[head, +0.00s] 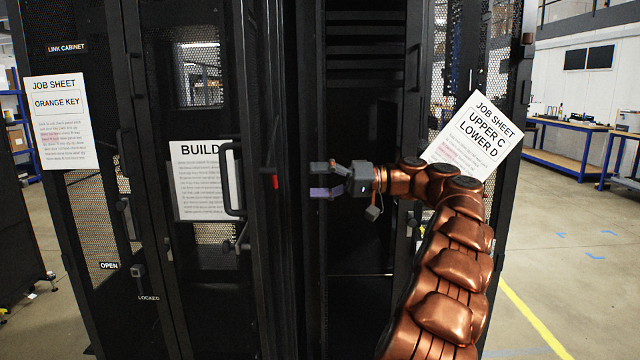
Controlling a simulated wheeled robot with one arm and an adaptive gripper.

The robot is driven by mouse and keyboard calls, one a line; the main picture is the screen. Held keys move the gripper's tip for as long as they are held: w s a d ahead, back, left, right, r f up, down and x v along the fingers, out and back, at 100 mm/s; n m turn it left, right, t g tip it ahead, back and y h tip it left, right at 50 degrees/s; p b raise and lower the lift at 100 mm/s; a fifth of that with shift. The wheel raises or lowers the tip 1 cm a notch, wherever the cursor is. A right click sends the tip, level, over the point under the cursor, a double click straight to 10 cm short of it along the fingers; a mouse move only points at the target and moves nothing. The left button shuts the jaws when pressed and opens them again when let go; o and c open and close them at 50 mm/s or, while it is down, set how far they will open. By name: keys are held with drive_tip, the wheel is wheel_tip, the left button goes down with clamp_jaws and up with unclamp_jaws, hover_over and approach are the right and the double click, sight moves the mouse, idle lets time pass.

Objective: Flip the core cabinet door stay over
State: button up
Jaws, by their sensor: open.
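My copper-coloured arm reaches in from the lower right. My gripper (320,181) points left and is open, with nothing visible between its fingers. It is in front of the open, dark cabinet (362,235) in the middle of the view. No label naming this cabinet as the core cabinet is readable. A small red part (275,182) is on the dark upright just left of my gripper, with a gap between them. I cannot tell whether it is the door stay; no other part is clearly recognisable as the stay. My arm covers part of the cabinet's right side.
An open mesh door (503,75) bears a tilted "UPPER C LOWER D" sheet (472,135) behind my arm. To the left are a closed door with a "BUILD" sheet (200,190) and handle (231,180), and the link cabinet (95,215). Clear floor (580,270) and workbenches (565,150) are at right.

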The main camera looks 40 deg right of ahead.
drive_tip(key=shift+s+a+r, duration=0.1)
drive_tip(key=shift+s+a, duration=0.1)
drive_tip(key=shift+a, duration=0.75)
